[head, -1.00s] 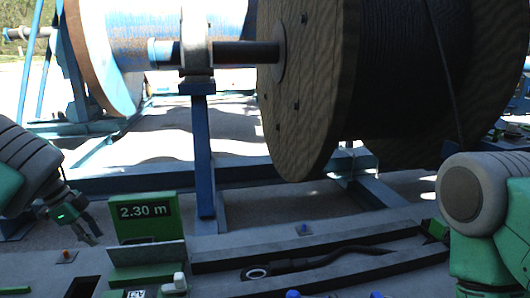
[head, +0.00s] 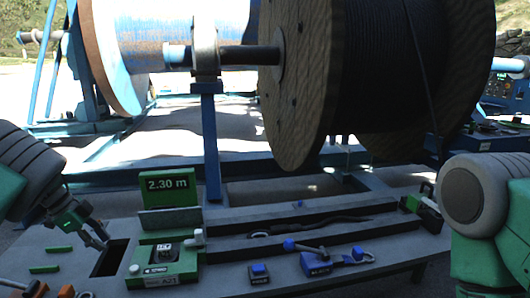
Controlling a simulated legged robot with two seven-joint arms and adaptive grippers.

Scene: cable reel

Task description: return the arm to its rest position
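My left gripper (head: 96,236) comes in from the left in the head view. Its dark fingers point down, apart, with nothing visible between them. They hang near a dark rectangular opening (head: 110,258) in the grey bench. My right arm (head: 478,205) shows at the right edge as a grey and green joint.
The grey bench (head: 225,276) carries a green device (head: 165,262), a display reading 2.30 m (head: 168,186), a blue clamp-like tool (head: 318,262) and a cable (head: 310,226) in a channel. Behind it stands a large wooden reel (head: 305,85) on a blue frame (head: 211,150).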

